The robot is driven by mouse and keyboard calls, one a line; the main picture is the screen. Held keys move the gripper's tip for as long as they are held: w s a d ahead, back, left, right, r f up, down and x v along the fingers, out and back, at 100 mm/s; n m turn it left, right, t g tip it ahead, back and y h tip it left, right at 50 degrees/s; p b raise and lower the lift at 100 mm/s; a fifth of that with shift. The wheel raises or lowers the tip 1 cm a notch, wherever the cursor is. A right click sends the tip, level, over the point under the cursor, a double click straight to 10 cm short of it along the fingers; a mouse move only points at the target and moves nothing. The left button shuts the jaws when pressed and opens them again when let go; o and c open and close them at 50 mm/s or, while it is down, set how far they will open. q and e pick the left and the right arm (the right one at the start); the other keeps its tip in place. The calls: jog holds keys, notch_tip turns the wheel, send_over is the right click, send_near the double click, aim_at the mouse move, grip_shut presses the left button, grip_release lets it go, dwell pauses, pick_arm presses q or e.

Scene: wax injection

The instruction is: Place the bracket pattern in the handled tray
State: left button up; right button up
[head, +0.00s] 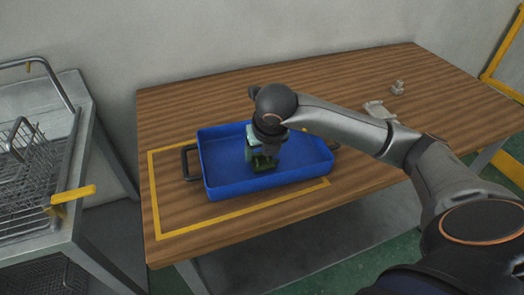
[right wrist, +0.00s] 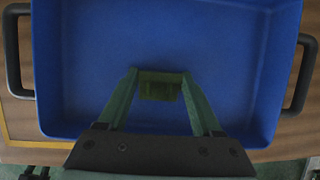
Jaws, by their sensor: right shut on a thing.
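The handled tray (head: 285,181) is a blue rectangular tray with dark handles at its two ends, lying on the wooden table. It fills most of the right wrist view (right wrist: 85,60). My right gripper (head: 263,158) points down inside the tray's outline, near its middle. Its fingers are shut on a small dark green piece, the bracket pattern (head: 263,164). The piece also shows between the fingertips in the right wrist view (right wrist: 160,88). I cannot tell whether it touches the tray floor. No other piece shows in the tray. My left gripper is out of view.
The tray stands inside a yellow taped outline (head: 165,232) on the wooden table (head: 180,110). A pale flat piece (head: 376,109) and a small grey piece (head: 398,87) lie at the right. A metal rack with wire baskets (head: 35,185) stands at the left.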

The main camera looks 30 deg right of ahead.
jog(key=shift+f, duration=0.15)
jog(key=o, duration=1.3)
jog(key=shift+o, duration=0.2)
jog(key=shift+r, duration=0.25)
jog(key=p+v, duration=0.1)
jog(key=v, duration=1.1)
